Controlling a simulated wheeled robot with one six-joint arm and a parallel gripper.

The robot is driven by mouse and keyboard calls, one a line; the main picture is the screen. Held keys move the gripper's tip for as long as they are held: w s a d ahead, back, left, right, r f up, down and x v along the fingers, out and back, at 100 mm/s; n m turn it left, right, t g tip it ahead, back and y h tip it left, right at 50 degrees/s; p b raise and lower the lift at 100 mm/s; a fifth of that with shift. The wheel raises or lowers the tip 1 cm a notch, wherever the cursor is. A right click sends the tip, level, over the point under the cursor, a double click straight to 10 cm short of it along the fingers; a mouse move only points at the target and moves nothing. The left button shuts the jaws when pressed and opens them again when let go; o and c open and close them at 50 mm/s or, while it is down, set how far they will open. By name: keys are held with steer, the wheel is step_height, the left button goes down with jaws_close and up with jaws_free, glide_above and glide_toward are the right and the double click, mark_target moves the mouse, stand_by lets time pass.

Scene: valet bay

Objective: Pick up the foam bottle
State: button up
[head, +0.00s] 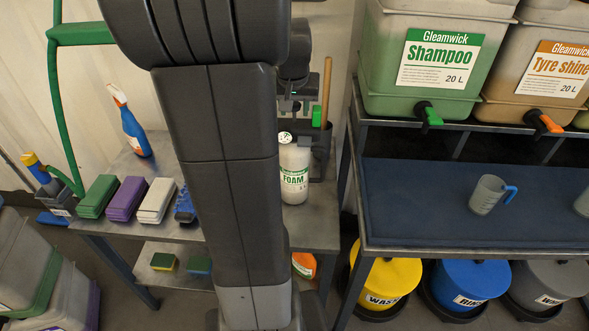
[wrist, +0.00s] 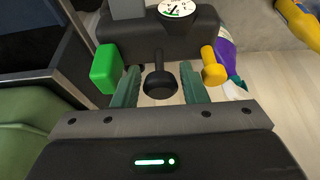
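The foam bottle (head: 294,172) stands upright on the metal bench in the head view, with a white body, a green-lettered FOAM label and a dial on top. My gripper (head: 298,106) is just above and behind its top there, partly hidden by my arm. In the wrist view, the bottle's black head (wrist: 150,40) carries the round dial, a green block at left and a yellow knob at right. My gripper (wrist: 160,72) has its two green fingers apart, one on each side of a black knob on this head. Gaps show beside the knob; contact is not visible.
A shelf with the shampoo container (head: 424,60) and a measuring jug (head: 488,194) is close on the right. A wooden handle (head: 327,92) rises behind the bottle.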

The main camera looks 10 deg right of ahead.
steer(key=shift+c, duration=0.5)
jaws_close()
stand_by(0.8)
